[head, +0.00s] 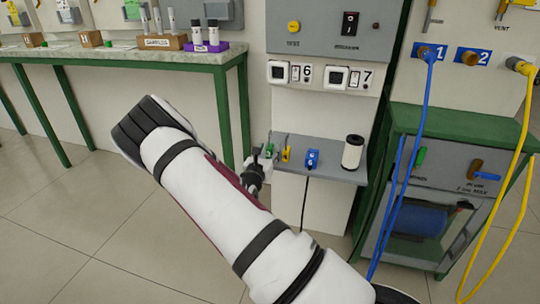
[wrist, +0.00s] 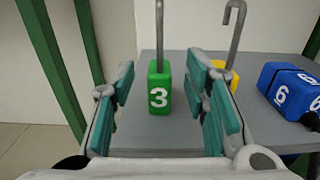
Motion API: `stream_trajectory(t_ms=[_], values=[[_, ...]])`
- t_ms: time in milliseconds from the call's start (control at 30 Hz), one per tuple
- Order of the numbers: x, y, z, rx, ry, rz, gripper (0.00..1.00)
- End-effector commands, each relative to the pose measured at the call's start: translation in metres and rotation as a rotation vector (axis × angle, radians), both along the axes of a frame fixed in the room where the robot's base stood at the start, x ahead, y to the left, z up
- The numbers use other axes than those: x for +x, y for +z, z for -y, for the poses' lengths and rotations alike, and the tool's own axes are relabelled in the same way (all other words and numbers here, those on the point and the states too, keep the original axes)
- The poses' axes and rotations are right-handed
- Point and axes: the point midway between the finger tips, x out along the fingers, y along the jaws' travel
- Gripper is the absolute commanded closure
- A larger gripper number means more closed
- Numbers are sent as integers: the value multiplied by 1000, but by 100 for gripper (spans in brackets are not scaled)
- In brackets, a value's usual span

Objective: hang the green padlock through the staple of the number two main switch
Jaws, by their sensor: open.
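The green padlock (wrist: 159,98), marked 3, stands upright on a grey shelf with its grey shackle pointing up; it also shows in the head view (head: 269,150). My gripper (wrist: 160,80) is open and empty, its teal pads to the left and right of the padlock in the wrist view. The padlock appears between the fingers or just beyond them; I see no contact. In the head view my gripper (head: 258,167) is at the shelf's left end. No staple or switch marked 2 can be made out; the panel shows switches marked 6 (head: 279,72) and 7 (head: 336,77).
A yellow padlock (head: 286,154) stands close to the right of the green one, its hooked shackle (wrist: 235,25) rising high. A green-legged bench (head: 120,54) is left.

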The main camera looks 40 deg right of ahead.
Motion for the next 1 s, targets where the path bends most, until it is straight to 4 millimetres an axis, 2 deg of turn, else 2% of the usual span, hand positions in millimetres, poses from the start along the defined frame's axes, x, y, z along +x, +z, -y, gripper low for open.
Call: stream_trajectory(t_ms=[100,333,367,500,533,867,1000], values=[[9,-1,12,0,-1,2,58],[11,1,14,0,0,1,58],[11,1,14,0,0,1,63],[11,1,13,0,0,1,95],[11,1,13,0,0,1,100],[11,2,13,0,0,1,100],[11,15,13,0,0,4,100]])
